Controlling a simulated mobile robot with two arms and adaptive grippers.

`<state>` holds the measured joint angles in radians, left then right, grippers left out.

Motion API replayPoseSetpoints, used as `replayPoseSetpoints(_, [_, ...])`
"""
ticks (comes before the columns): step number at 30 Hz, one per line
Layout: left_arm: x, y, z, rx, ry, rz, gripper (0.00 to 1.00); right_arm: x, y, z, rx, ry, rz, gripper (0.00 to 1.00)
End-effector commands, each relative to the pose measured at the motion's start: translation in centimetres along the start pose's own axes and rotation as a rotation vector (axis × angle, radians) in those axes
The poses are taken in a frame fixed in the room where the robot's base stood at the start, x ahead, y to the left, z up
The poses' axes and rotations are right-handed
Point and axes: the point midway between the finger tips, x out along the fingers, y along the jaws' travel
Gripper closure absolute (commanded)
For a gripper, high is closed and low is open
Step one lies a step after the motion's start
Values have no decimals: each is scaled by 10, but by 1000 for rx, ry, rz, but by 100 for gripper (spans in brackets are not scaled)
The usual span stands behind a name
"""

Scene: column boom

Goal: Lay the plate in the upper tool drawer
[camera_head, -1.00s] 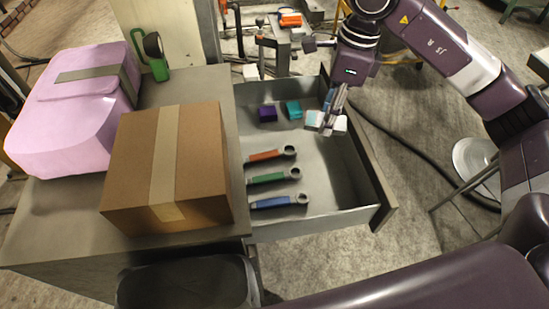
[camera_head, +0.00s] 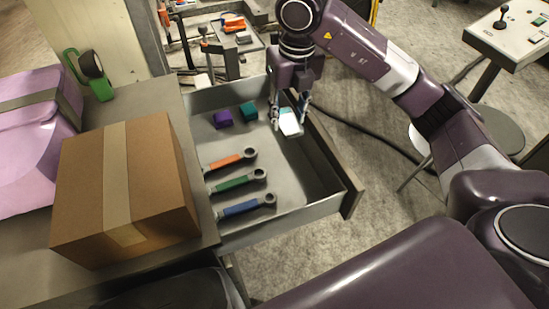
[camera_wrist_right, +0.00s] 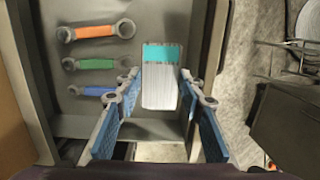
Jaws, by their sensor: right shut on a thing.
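The plate, a small whitish rectangle with a teal band, is between the fingers of my right gripper (camera_head: 290,108). It shows in the head view (camera_head: 289,123) and in the right wrist view (camera_wrist_right: 160,88). The right gripper is shut on it, with a blue-padded finger on each side in the wrist view (camera_wrist_right: 158,122). The gripper points down over the right part of the open upper tool drawer (camera_head: 325,157). I cannot tell whether the plate touches the drawer floor. My left gripper is not in view.
In the drawer lie an orange wrench (camera_head: 230,160), a green wrench (camera_head: 238,181), a blue wrench (camera_head: 248,205), a purple block (camera_head: 223,119) and a teal block (camera_head: 248,111). The drawer's right front is bare. A cardboard box (camera_head: 160,180) stands on the cabinet beside the drawer.

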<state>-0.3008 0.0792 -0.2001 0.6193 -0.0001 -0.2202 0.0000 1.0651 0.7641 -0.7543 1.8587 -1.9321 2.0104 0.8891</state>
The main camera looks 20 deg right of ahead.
Motion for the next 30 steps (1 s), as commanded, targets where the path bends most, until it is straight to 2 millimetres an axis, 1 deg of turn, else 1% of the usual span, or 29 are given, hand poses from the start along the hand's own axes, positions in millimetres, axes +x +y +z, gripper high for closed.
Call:
replayPoseSetpoints(1, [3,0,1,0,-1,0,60,14,1,-3,0,4,3,100])
replayPoseSetpoints(6, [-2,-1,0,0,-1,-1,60,53,0,-8,0,4,-1,100])
replayPoseSetpoints(9, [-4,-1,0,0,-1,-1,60,77,0,-11,0,4,0,100])
replayPoseSetpoints(12, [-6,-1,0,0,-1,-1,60,95,0,-12,-1,1,0,100])
replayPoseSetpoints(15, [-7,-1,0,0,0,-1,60,106,0,-13,-2,-1,1,100])
replayPoseSetpoints(20, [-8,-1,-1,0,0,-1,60,115,0,-14,-1,-2,0,100])
replayPoseSetpoints(23, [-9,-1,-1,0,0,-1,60,126,0,-16,-1,0,1,100])
replayPoseSetpoints(27, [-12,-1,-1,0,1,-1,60,147,0,-18,-2,1,2,100])
replayPoseSetpoints(30, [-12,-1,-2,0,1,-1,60,154,0,-18,-2,-3,1,100])
